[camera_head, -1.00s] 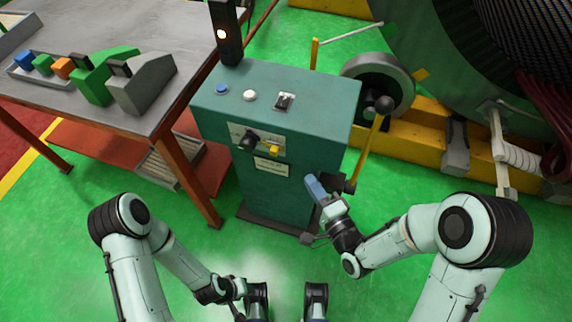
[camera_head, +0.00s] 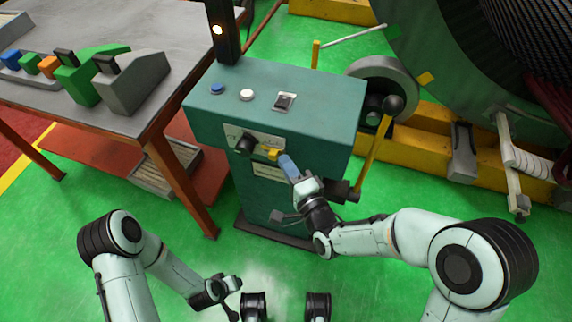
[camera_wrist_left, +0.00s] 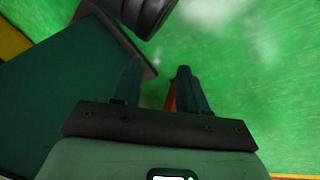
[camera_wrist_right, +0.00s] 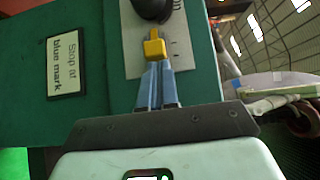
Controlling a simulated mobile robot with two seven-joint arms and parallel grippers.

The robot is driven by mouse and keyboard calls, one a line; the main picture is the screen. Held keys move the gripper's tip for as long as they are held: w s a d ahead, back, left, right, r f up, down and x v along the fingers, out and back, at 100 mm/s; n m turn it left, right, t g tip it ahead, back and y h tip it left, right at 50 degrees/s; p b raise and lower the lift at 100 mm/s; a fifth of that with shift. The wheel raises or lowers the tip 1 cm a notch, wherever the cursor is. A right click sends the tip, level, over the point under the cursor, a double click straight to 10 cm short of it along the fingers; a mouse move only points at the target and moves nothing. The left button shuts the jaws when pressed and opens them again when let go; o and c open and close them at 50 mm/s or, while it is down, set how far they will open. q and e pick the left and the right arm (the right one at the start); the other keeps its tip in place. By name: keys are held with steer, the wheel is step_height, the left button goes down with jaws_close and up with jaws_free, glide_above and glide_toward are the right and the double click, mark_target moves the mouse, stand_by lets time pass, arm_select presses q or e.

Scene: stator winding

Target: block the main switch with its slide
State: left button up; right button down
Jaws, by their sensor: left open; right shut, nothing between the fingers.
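The main switch is a black round knob (camera_head: 246,144) on a light plate on the front of the green cabinet. Its yellow slide (camera_head: 272,153) sits just right of the knob, apart from it in the head view. My right gripper (camera_head: 287,161) is shut and empty, its blue fingertips at the slide's outer end. In the right wrist view the fingertips (camera_wrist_right: 156,72) point straight at the yellow slide (camera_wrist_right: 155,49), with the knob (camera_wrist_right: 152,8) beyond; I cannot tell whether they touch. My left gripper (camera_wrist_left: 157,80) is open and empty above the green floor, away from the switch.
The cabinet top (camera_head: 320,95) carries a blue button, a white button and a black rocker switch. A lever with a black ball (camera_head: 393,104) stands right of the cabinet, close to my right arm. A workbench (camera_head: 150,45) with coloured blocks is at left.

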arm_select(q)
steer(key=shift+f, duration=0.1)
arm_select(e)
steer(key=shift+a, duration=0.15)
steer(key=shift+w+a+f+b, duration=0.1)
steer(key=shift+w+a+b, duration=0.1)
steer(key=shift+a+b, duration=0.2)
steer(key=shift+w+a+b, duration=0.15)
steer(key=shift+a+b, duration=0.15)
steer(key=shift+a, duration=0.3)
arm_select(q)
steer(key=s+f, duration=0.2)
steer(key=shift+s+a+f+g, duration=0.1)
steer(key=shift+s+g, duration=0.25)
steer(key=shift+g, duration=0.05)
arm_select(e)
steer(key=shift+s, duration=0.1)
